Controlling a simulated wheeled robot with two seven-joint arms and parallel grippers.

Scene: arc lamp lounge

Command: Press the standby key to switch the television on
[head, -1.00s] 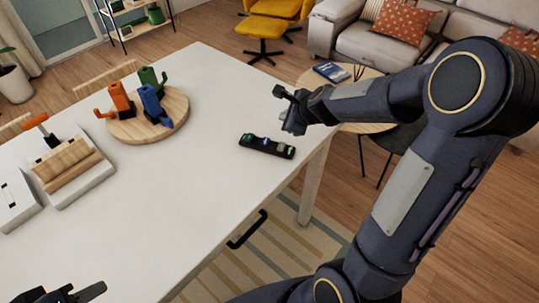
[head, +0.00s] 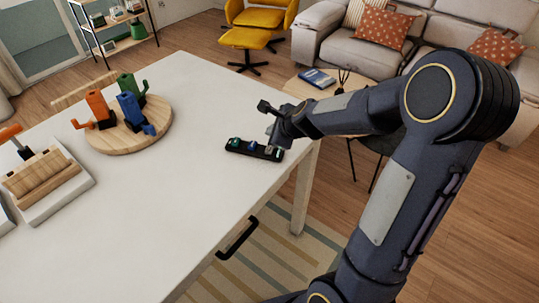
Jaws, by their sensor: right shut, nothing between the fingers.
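A long black key panel (head: 236,146) with several small coloured keys, green, blue and pale, lies on the white table (head: 190,200) near its right edge. Which key is the standby key is too small to tell. My right gripper (head: 271,131) is shut and empty, just above the right end of the panel. I cannot tell whether it touches a key. My left gripper is out of view. No television shows.
A round wooden board (head: 112,144) with orange, blue and green pieces stands at the back left of the table. A wooden block on a white base (head: 65,197) is at the left. The table's middle is clear. A round side table (head: 297,88) is beyond.

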